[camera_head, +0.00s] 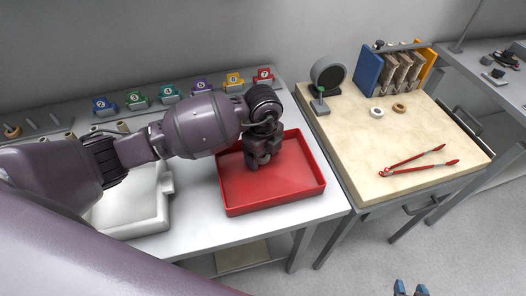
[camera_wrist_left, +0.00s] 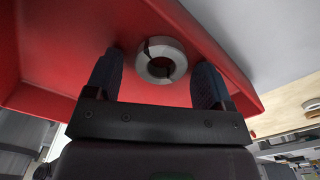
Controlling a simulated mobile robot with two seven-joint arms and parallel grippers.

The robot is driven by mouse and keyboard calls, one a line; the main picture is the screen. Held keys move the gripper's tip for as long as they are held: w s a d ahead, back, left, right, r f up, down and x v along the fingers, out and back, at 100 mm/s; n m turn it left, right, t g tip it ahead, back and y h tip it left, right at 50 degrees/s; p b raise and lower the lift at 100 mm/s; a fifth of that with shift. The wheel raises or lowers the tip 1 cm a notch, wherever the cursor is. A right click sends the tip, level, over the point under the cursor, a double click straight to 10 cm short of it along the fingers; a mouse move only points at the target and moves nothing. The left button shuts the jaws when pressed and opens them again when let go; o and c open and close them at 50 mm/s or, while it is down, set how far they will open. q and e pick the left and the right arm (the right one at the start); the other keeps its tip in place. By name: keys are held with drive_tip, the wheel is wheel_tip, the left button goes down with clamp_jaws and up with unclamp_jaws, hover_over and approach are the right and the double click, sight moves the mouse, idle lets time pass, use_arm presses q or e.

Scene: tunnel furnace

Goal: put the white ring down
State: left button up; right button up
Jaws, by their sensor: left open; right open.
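A white ring (camera_wrist_left: 161,60) lies on the floor of the red tray (camera_wrist_left: 60,45) in the left wrist view, with dark marks across its middle. My left gripper (camera_wrist_left: 157,78) is open, with one dark blue finger on each side of the ring and a gap to both.
The wooden-topped table on the right holds another white ring (camera_head: 376,112), a tan ring (camera_head: 398,108), red-handled tongs (camera_head: 420,159) and a round dark device (camera_head: 327,75). Coloured numbered holders (camera_head: 201,88) line the back. A white container (camera_head: 130,208) stands left of the tray.

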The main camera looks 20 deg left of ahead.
use_arm(q)
drive_tip(key=shift+r, duration=0.1)
wheel_tip(320, 180, up, 12)
drive_tip(key=p, duration=0.1)
idle(0.4)
idle(0.5)
